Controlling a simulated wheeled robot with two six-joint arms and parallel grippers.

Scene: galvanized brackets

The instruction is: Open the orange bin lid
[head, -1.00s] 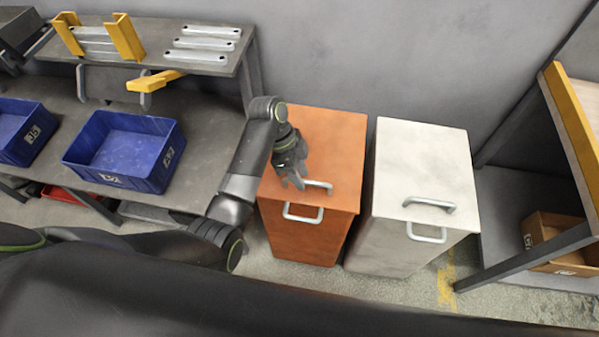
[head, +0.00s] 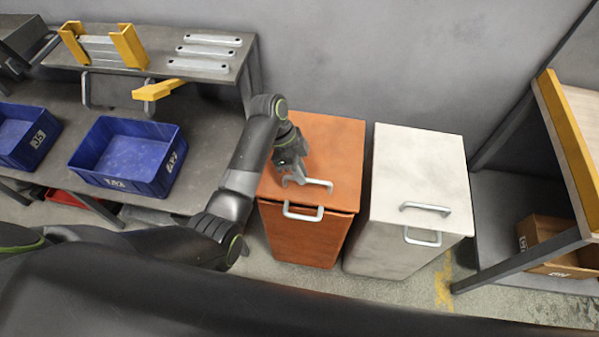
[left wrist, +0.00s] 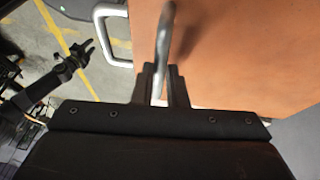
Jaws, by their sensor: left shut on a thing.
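The orange bin (head: 303,240) stands on the floor in the middle of the head view. Its orange lid (head: 330,145) is raised slightly at the front, with a thin dark gap under its edge. My left gripper (head: 291,179) is shut on the lid handle (head: 322,184), a grey metal bar. In the left wrist view the lid handle (left wrist: 164,45) runs between the fingers, beside the orange lid surface (left wrist: 240,50). A second handle (head: 303,214) is on the bin's front. A dark gripper, apparently my right one (left wrist: 82,48), is small in the left wrist view.
A white bin (head: 420,170) with similar handles stands close on the right. A grey workbench with a blue crate (head: 125,185) is on the left. A shelf with a brown box (head: 550,240) is at the far right. The wall is behind the bins.

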